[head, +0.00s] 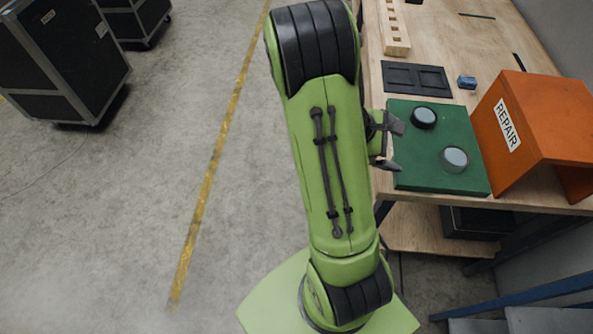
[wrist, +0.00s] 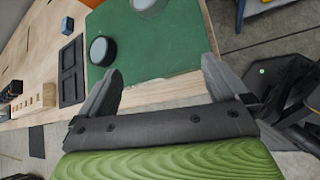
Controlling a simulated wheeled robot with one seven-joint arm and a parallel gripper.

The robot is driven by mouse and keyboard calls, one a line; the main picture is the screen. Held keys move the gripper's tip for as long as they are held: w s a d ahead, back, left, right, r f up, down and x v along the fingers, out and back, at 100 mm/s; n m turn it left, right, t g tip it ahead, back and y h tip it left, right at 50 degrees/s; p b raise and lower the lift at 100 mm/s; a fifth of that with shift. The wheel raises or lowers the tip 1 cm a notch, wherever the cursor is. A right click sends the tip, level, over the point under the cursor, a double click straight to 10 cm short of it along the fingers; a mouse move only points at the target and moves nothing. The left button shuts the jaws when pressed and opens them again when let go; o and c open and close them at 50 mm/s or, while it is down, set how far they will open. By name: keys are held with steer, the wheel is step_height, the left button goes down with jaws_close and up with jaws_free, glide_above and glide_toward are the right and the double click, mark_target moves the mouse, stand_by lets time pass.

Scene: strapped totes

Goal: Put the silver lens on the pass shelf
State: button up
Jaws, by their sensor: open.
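The silver lens (head: 455,159), a round disc with a pale face and grey rim, lies on the right part of a green mat (head: 410,178). It also shows, cut off by the top edge, in the wrist view (wrist: 143,4). A dark-rimmed lens (head: 424,117) lies on the same mat, farther back; it also shows in the wrist view (wrist: 102,50). My gripper (head: 397,146) is open and empty at the mat's left edge, apart from both lenses. Its spread fingers (wrist: 162,68) show in the wrist view. The only readable shelf label is REPAIR, on an orange shelf (head: 550,110).
The mat lies on a wooden bench (head: 450,50). A black two-recess tray (head: 416,78), a small blue block (head: 467,82) and a wooden block with holes (head: 395,30) sit behind it. The orange shelf stands close on the mat's right.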

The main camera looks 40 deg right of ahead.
steer(key=w+a+r+m+t+y, duration=0.2)
steer(key=a+r+m+t, duration=0.1)
steer(key=a, duration=0.4)
steer(key=w+a+r+m+t+y, duration=0.3)
steer(key=a+r, duration=0.1)
steer(key=a, duration=0.4)
steer(key=s+a+r+t+y, duration=0.2)
steer(key=s+a+r, duration=0.1)
steer(key=a, duration=0.4)
steer(key=s+a+r+m+t+y, duration=0.1)
steer(key=s+a+r+t+y, duration=0.1)
steer(key=a, duration=0.6)
steer(key=shift+s+r+m, duration=0.3)
steer(key=shift+s+r, duration=0.25)
steer(key=shift+r, duration=0.4)
steer(key=shift+d, duration=0.1)
